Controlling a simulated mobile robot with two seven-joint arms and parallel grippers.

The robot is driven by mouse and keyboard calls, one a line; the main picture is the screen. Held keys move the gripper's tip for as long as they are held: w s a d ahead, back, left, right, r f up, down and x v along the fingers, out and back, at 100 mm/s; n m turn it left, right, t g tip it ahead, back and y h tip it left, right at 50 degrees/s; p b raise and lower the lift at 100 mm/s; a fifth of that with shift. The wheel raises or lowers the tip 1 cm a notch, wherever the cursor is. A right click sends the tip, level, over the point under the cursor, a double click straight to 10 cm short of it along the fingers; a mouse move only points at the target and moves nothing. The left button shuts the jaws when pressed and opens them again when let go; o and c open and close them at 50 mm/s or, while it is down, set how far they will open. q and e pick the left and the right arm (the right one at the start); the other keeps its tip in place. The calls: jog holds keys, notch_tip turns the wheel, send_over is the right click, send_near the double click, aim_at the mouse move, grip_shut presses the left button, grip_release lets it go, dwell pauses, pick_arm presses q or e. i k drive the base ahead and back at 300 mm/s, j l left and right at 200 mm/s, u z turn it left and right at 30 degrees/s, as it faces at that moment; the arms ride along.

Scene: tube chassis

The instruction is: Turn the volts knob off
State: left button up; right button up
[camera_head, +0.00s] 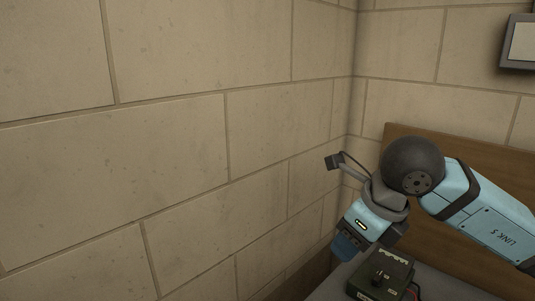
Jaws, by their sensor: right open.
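A dark green box (365,287) sits on a grey surface at the bottom edge of the head view, right of centre. A small dark knob (378,276) shows on its top face, with pale markings behind it; I cannot read the knob's setting. My right gripper (345,248) is above and to the left of the box, pointing down, apart from the knob. Its blue fingers are small in the picture, and it is open with nothing seen in it. My left gripper is out of view.
A block wall (170,160) fills the left and meets another wall at a corner behind the gripper. A wooden board (400,134) stands behind my right arm. A grey-framed panel (520,42) hangs at the upper right. Grey surface (450,287) shows right of the box.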

aim_at(377, 282)
jog(key=k+j, duration=0.2)
jog(key=k, duration=0.3)
jog(key=k+j, duration=0.2)
jog(key=k, duration=0.25)
